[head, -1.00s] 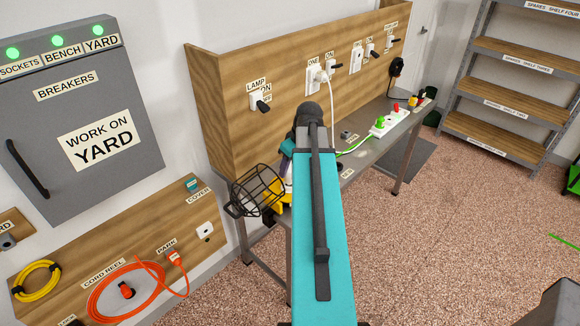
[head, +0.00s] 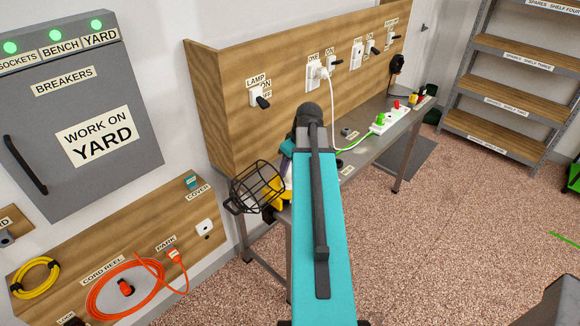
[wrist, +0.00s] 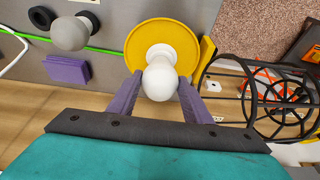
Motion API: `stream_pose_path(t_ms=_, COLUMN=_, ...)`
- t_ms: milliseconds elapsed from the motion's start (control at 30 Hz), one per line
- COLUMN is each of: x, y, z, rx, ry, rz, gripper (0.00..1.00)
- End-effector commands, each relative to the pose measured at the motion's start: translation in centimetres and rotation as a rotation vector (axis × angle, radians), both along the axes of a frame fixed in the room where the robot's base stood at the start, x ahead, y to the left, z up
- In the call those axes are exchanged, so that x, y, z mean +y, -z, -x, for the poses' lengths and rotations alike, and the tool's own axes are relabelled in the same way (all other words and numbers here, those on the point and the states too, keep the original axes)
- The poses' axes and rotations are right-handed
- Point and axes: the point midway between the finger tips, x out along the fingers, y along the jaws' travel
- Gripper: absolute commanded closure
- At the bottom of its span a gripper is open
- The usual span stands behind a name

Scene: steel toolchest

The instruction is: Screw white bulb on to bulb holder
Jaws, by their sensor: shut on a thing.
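The white bulb (wrist: 160,80) is between the two purple fingers of my gripper (wrist: 160,86) in the wrist view, and the gripper is shut on it. Behind the bulb is the round yellow bulb holder (wrist: 138,40) with a pale centre. The bulb lines up with that centre; I cannot tell whether its thread is engaged.
A black wire cage (wrist: 262,95) lies right of the holder; it overhangs the bench end in the head view (head: 257,187). A grey bulb (wrist: 70,33) and a purple block (wrist: 67,70) lie left. A green cord (wrist: 105,50) crosses the bench.

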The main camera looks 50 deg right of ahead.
Motion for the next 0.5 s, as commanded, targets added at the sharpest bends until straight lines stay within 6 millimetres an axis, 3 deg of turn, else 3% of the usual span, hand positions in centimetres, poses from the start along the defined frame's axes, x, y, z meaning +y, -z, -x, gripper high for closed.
stream_pose_path(t_ms=167, x=0.0, y=0.29, z=-0.01, rx=0.0, ry=0.0, rz=0.0, gripper=0.66)
stream_pose_path(t_ms=200, x=0.0, y=0.27, z=0.0, rx=0.0, ry=0.0, rz=0.0, gripper=0.52)
stream_pose_path(t_ms=300, x=0.01, y=0.26, z=0.0, rx=0.0, ry=0.0, rz=0.0, gripper=0.35)
stream_pose_path(t_ms=500, x=0.01, y=0.25, z=0.0, rx=0.0, ry=0.0, rz=0.0, gripper=0.33)
